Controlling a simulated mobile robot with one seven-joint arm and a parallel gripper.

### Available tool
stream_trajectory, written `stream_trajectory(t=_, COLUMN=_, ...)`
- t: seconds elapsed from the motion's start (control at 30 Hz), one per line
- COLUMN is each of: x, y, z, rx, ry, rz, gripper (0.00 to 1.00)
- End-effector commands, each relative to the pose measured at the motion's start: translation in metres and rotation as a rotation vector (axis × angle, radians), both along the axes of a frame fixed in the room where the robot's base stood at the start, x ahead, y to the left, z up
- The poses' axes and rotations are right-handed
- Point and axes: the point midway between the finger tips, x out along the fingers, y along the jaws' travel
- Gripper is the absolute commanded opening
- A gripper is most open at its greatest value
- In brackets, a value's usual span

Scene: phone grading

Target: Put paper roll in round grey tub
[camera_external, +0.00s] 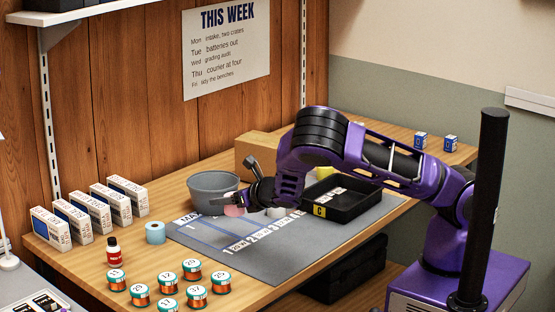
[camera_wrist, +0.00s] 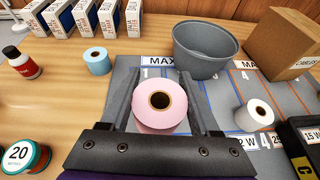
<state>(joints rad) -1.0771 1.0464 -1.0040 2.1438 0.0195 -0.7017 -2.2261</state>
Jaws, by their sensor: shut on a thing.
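A pink paper roll (camera_wrist: 160,103) is between the fingers of my gripper (camera_wrist: 160,86), its round end and dark core facing the wrist camera. My gripper is shut on it. In the external view the pink roll (camera_external: 234,211) shows in front of the tub, partly covered by my gripper; whether it touches the mat I cannot tell. The round grey tub (camera_external: 205,201) stands on the mat's back part, just beyond the gripper. In the wrist view the tub (camera_wrist: 203,62) is ahead and slightly right, and its visible inside looks empty.
A white roll (camera_wrist: 255,112) stands on the grey mat (camera_external: 250,262). A blue roll (camera_external: 155,233) stands left of the mat. A black tray (camera_external: 345,208) marked C and a cardboard box (camera_wrist: 281,42) lie right. Several spools, a red bottle (camera_external: 112,250) and several white boxes stand left.

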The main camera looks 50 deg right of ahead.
Motion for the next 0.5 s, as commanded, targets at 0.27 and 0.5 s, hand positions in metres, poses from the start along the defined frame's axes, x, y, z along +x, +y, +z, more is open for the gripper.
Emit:
stream_trajectory(t=0.27, x=0.078, y=0.011, z=0.003, rx=0.002, ry=0.002, rz=0.266, gripper=0.06)
stream_trajectory(t=0.5, x=0.120, y=-0.004, z=0.035, rx=-0.005, ry=0.006, rz=0.452, gripper=0.06)
